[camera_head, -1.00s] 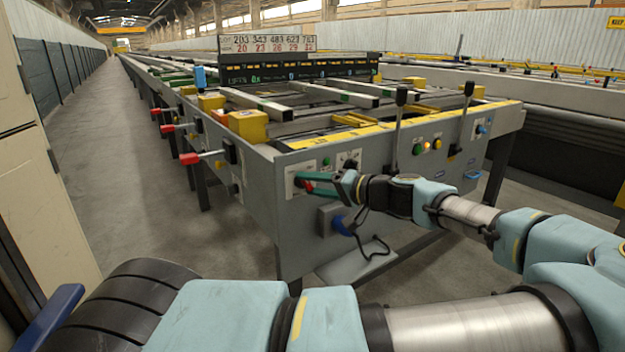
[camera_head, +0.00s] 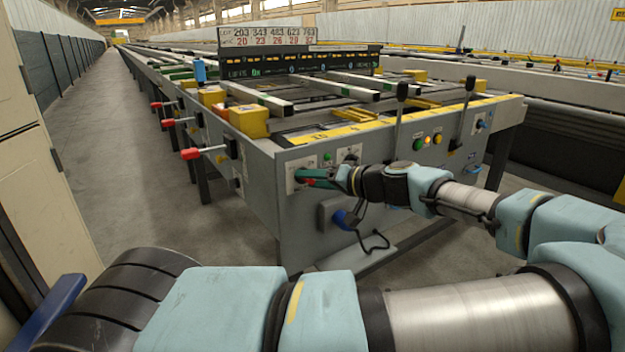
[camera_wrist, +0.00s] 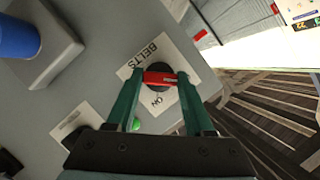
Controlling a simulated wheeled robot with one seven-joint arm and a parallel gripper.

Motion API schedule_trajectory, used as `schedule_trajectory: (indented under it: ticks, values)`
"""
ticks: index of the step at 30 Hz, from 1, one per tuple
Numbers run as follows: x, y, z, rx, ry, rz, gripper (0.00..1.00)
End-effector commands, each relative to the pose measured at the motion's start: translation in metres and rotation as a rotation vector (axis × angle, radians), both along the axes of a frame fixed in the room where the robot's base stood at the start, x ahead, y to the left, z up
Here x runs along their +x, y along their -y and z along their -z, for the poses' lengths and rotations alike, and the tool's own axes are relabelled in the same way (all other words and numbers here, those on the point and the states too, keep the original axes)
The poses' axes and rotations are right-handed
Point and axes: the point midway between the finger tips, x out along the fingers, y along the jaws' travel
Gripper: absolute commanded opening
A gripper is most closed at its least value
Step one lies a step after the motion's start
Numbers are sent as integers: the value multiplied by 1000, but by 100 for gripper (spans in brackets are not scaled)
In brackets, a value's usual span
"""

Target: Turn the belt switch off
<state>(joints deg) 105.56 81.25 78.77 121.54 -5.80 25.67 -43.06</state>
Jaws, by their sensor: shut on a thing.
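The belt switch (camera_wrist: 160,78) is a red handle on a black round base. It sits on a white plate (camera_wrist: 186,62) that reads "BELTS" and "ON" in the wrist view. My gripper (camera_wrist: 160,80) has its two green fingers on either side of the red handle and is shut on it. In the head view my gripper (camera_head: 308,176) reaches the white plate (camera_head: 294,184) on the grey end panel from the right. The handle itself is mostly hidden there by the fingers.
A green light (camera_head: 328,157) and another plate with a black knob (camera_head: 349,155) are close by. A blue plug socket (camera_head: 342,217) sits below. Two black levers (camera_head: 400,110) rise at the right. Red-ended handles (camera_head: 191,154) stick out at left over clear floor.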

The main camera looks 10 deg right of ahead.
Motion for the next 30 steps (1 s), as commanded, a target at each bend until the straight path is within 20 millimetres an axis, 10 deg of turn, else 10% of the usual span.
schedule_trajectory:
  ticks: [2, 3, 11, 30]
  values:
    - [0, 0, 1, -2, 0, -2, 0]
    - [0, 0, 1, -2, 0, -2, 54]
    - [0, 0, 0, -1, 0, -1, 82]
    - [-43, 39, -17, -2, 0, 5, 82]
